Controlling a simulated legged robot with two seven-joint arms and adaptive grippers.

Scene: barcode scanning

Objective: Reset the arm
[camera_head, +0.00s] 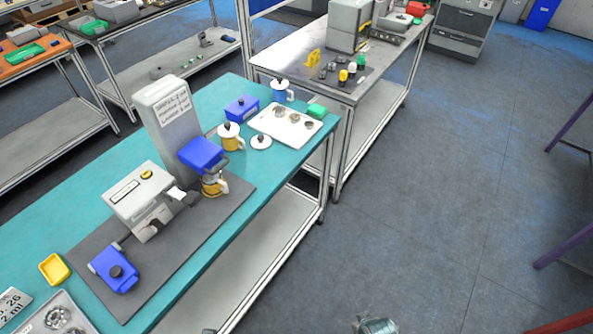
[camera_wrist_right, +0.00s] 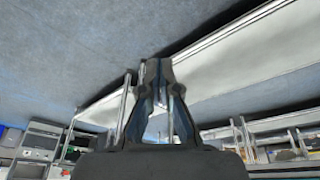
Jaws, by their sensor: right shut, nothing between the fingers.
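My right gripper (camera_wrist_right: 157,72) shows in the right wrist view. Its dark fingers come together at the tips and hold nothing. Bare floor and a table's lower shelf (camera_wrist_right: 230,75) show behind it, with the picture upside down. In the head view, a small grey metallic part (camera_head: 376,325) shows at the bottom edge, off the table; I cannot tell which part of an arm it is. My left gripper is not in view.
The teal table (camera_head: 85,232) carries a grey scanner machine (camera_head: 142,200), a blue box (camera_head: 115,270), cups and a white tray (camera_head: 280,130). A second table (camera_head: 290,65) stands behind.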

